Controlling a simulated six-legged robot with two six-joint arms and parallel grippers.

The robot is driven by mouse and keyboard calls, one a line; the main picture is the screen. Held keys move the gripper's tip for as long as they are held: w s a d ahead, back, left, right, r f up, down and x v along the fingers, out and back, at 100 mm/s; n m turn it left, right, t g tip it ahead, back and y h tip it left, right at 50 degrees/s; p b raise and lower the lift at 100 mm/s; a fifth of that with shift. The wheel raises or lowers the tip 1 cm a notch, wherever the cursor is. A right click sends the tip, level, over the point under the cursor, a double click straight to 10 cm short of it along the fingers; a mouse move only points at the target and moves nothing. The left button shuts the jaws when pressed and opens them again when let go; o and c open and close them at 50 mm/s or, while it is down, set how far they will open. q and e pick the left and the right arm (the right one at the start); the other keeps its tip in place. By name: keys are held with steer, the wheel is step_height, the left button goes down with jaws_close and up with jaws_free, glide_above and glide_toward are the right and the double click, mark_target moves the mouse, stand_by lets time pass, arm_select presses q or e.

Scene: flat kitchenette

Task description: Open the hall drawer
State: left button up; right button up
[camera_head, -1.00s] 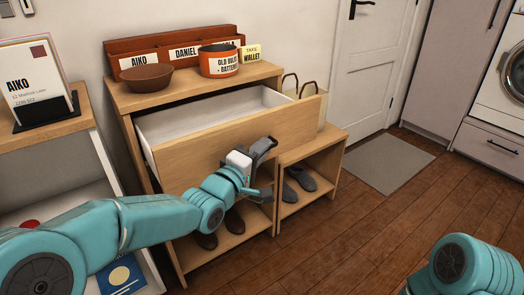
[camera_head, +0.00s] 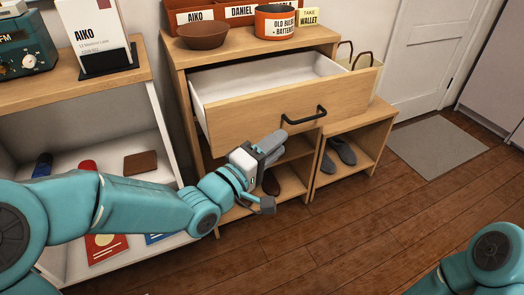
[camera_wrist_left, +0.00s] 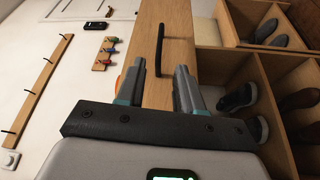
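The hall drawer (camera_head: 255,118) is a light-wood front with a white inside (camera_head: 265,82), pulled well out of the cabinet (camera_head: 180,78). Its black bar handle (camera_head: 304,115) is bare in the head view and also shows in the left wrist view (camera_wrist_left: 160,45). My left gripper (camera_head: 274,148) is below and left of the handle, apart from it. In the left wrist view its two fingers (camera_wrist_left: 161,80) are spread and empty, with the drawer front beyond them. My right gripper is out of view; only part of my right arm shows.
A brown bowl (camera_head: 203,35), an orange-and-black tub (camera_head: 281,22) and a letter sorter stand on the cabinet top. Shoes (camera_head: 340,152) sit in the low shelf at right. A white shelf unit (camera_head: 165,152) stands at left. Wooden floor is clear in front.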

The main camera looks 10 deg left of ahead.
arm_select(q)
steer(key=v, duration=0.4)
stand_by(0.3)
